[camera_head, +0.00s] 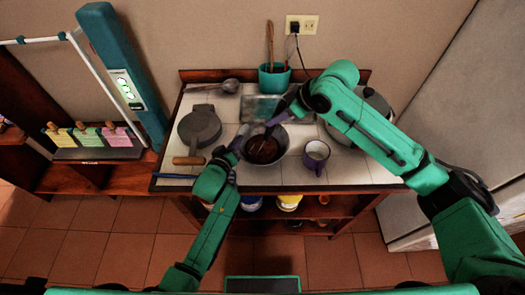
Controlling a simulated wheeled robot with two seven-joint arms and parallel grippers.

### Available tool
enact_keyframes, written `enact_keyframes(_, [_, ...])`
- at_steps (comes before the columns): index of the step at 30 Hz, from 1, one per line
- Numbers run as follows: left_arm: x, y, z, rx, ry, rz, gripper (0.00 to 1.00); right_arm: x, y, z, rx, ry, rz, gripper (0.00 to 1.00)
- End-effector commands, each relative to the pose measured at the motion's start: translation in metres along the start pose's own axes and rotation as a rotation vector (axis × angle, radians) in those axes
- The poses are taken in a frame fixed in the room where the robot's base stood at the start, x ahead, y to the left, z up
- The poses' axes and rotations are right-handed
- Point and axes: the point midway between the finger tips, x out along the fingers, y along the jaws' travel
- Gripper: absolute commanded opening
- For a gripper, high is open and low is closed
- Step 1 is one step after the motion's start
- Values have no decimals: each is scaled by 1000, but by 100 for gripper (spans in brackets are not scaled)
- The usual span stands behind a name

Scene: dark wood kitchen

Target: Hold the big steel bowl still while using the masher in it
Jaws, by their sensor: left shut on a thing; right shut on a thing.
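The big steel bowl (282,154) stands on the tiled counter near its front edge, with dark brown contents (262,149) inside. My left gripper (240,143) is at the bowl's left rim and shut on it. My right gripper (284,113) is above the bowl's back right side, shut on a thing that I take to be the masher. The masher's lower end is hard to make out against the dark contents, and my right gripper and arm hide most of its handle.
A dark pan (199,127), a ladle (229,86) and a wooden-handled tool (189,161) lie left. A teal utensil pot (273,80) stands behind. A large pot (375,104) is at the back right, partly behind my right arm.

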Motion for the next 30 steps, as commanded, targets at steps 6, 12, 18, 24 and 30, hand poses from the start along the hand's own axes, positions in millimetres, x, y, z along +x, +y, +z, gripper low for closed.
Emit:
enact_keyframes(6, [0, -2, 2, 1, -4, -4, 0, 2, 1, 3, 2, -6, 1, 0])
enact_keyframes(12, [0, -2, 2, 1, -4, -5, 0, -6, 2, -3, 1, -5, 4, 0])
enact_keyframes(18, [0, -2, 2, 1, -4, -5, 0, -22, 1, -16, 1, -2, 2, 0])
enact_keyframes(24, [0, -2, 2, 1, -4, -4, 0, -24, 1, -18, 1, -3, 1, 0])
enact_keyframes(30, [0, -2, 2, 1, -4, -4, 0, -24, 0, -18, 1, -2, 1, 0])
